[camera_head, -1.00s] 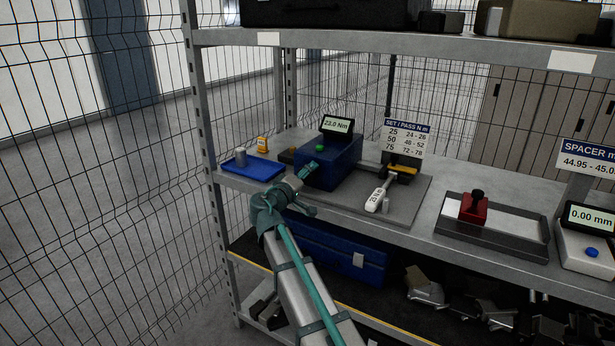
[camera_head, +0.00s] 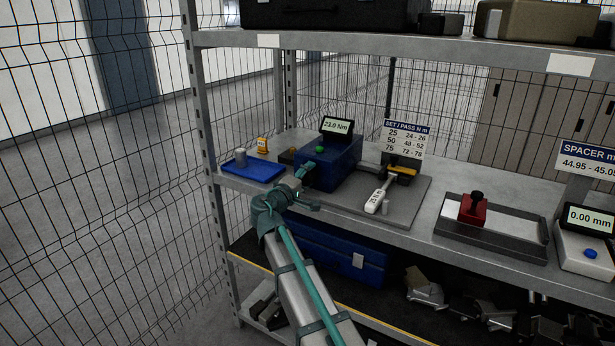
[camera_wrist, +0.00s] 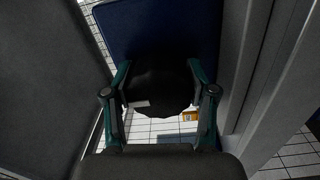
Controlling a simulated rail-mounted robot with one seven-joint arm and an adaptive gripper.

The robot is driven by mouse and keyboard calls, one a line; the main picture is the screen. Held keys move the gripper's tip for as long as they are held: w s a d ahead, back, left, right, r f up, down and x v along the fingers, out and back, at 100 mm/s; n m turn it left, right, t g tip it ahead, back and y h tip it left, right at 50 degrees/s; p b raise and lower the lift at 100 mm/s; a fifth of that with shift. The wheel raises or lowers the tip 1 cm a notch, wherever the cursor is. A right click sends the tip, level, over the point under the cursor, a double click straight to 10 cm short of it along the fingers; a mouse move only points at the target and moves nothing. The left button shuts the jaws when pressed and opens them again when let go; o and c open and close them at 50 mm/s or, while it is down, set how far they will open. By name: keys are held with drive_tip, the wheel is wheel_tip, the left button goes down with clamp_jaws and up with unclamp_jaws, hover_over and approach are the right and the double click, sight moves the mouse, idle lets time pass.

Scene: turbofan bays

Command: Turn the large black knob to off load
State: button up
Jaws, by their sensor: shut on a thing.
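The large black knob (camera_wrist: 160,88) fills the space between the two fingers of my gripper (camera_wrist: 161,92) in the wrist view. The fingers are shut on it, one on each side. A short pale mark lies on the knob's left half, pointing left. The blue box (camera_wrist: 160,30) is behind the knob. In the head view my gripper (camera_head: 302,172) is at the left front of the blue tester box (camera_head: 335,168), and it hides the knob. No off-load label is readable.
The tester has a green button (camera_head: 320,149) and a display (camera_head: 337,126) reading 23.0 Nm. A blue tray (camera_head: 253,170) stands to the left. A torque wrench (camera_head: 376,196) lies to the right on a grey plate (camera_head: 415,205). The shelf post (camera_head: 203,120) stands at left.

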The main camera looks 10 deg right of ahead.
drive_tip(key=o, duration=1.2)
drive_tip(key=shift+s+a, duration=0.1)
drive_tip(key=v, duration=1.1)
drive_tip(key=shift+s+a, duration=0.3)
